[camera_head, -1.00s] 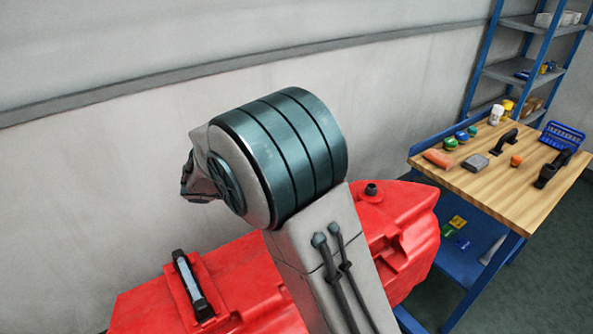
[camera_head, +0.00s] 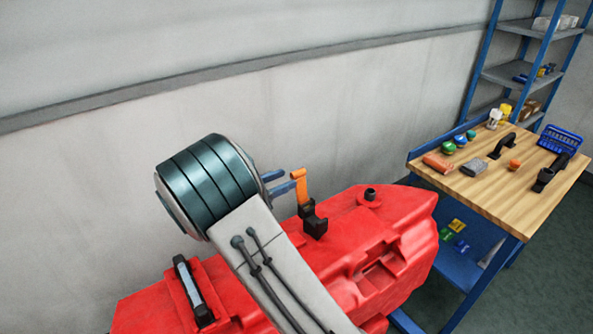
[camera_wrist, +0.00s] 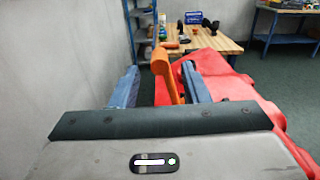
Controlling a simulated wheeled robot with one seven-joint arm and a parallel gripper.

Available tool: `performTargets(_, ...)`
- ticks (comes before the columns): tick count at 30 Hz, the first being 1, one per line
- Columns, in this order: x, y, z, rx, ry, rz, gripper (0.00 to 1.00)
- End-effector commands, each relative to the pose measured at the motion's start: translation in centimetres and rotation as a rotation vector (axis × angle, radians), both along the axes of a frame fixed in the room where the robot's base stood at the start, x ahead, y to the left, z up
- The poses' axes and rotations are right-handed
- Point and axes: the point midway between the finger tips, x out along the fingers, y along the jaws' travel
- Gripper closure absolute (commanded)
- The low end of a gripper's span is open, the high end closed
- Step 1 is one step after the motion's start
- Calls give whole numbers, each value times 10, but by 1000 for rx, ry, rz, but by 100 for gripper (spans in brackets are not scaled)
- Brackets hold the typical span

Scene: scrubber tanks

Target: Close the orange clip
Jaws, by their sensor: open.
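The orange clip (camera_head: 299,188) stands upright on its black base (camera_head: 313,220) on top of the red tank (camera_head: 375,245). Its top end bends to the left. My gripper (camera_head: 284,180) is just left of the clip, with its two blue fingers pointing right towards it. In the wrist view, the orange clip (camera_wrist: 163,68) shows between the two open fingers (camera_wrist: 158,80), nearer the right one. I cannot tell whether a finger touches it. My gripper is open and holds nothing. The gripper's body is hidden behind my arm in the head view.
A black handle-like part (camera_head: 194,290) sits on the tank's left part and a black cap (camera_head: 370,193) on its right. A wooden-topped workbench (camera_head: 500,205) with tools stands at the right, blue shelves (camera_head: 512,75) behind it. The grey wall (camera_head: 300,110) runs behind the tank.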

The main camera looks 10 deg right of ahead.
Motion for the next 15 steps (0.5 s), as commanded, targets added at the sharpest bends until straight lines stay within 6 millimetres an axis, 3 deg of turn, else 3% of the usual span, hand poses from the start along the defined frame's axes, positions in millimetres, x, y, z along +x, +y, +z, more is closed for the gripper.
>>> performTargets(6, 14, -34, 1, -1, 1, -1, 59)
performTargets(15, 20, -47, 0, 1, -1, 1, 59)
